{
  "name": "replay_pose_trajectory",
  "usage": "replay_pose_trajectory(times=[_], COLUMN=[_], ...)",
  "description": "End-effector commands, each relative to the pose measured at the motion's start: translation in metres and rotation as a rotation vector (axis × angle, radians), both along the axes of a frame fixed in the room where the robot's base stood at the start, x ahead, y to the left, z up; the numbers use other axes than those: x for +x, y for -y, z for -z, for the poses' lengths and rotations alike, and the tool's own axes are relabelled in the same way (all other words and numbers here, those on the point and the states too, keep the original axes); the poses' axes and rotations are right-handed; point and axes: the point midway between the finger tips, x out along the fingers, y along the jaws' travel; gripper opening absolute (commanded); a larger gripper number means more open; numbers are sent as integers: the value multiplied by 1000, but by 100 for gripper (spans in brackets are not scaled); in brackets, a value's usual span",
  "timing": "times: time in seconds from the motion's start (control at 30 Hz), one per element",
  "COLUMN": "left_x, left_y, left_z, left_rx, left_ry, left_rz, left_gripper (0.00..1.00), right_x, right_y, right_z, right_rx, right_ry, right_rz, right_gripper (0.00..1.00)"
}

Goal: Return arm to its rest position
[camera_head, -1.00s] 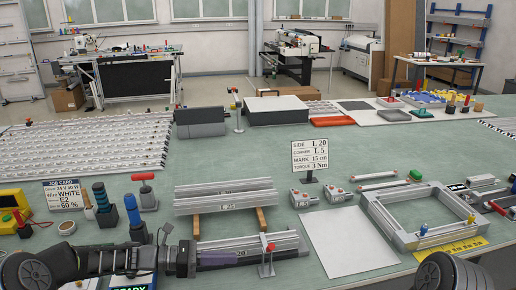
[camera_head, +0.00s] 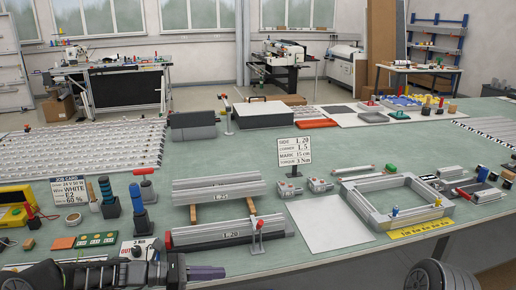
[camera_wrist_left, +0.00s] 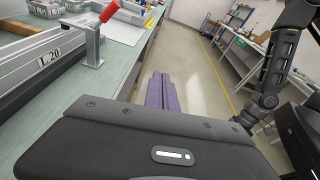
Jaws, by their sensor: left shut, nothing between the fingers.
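My left gripper (camera_head: 207,273) is at the bottom of the head view, in front of the bench's near edge. Its purple fingers are closed together and hold nothing. In the left wrist view its closed fingers (camera_wrist_left: 160,92) are over the floor beside the bench edge. The L.20 profile (camera_head: 225,233) lies on the bench just behind the gripper, apart from it. A red-handled clamp (camera_head: 258,236) stands at the profile's right end. My right gripper does not show; only dark parts of my body appear at the bottom right of the head view.
The green bench (camera_head: 330,262) holds L.25 profiles (camera_head: 222,188), a white sheet (camera_head: 328,224), a grey frame (camera_head: 398,208), a sign (camera_head: 295,152) and screwdrivers (camera_head: 138,212) at the left. In the left wrist view the floor (camera_wrist_left: 195,75) right of the bench is clear.

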Motion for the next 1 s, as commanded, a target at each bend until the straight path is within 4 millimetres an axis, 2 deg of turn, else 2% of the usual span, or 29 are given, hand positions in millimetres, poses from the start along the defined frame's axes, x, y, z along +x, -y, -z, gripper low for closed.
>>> replay_pose_trajectory(times=[0.17, 0.27, 0.47, 0.57, 0.6, 0.7, 0.77, 0.8, 0.9, 1.0], left_x=[-3, -10, -45, -82, -104, -168, -208, -235, -287, -321], left_y=[-4, -8, -14, -16, -16, -11, -3, 5, 23, 33], left_z=[40, 71, 149, 201, 224, 272, 287, 292, 295, 294], left_rx=[158, 271, 551, 741, 829, 1024, 1086, 1101, 1067, 1006], left_ry=[79, 125, 244, 353, 419, 657, 824, 931, 1073, 1095], left_rz=[-1, 15, 129, 275, 367, 665, 849, 958, 1115, 1191], left_gripper=[0, 0, 0, 0, 0, 0, 0, 0, 0, 0], right_x=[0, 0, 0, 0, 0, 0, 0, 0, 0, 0], right_y=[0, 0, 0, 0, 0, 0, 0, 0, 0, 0], right_z=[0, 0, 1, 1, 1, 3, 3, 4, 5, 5], right_rx=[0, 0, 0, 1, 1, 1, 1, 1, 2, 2], right_ry=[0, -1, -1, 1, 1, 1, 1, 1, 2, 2], right_rz=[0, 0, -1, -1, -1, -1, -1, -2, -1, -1], right_gripper=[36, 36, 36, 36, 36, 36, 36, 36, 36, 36])
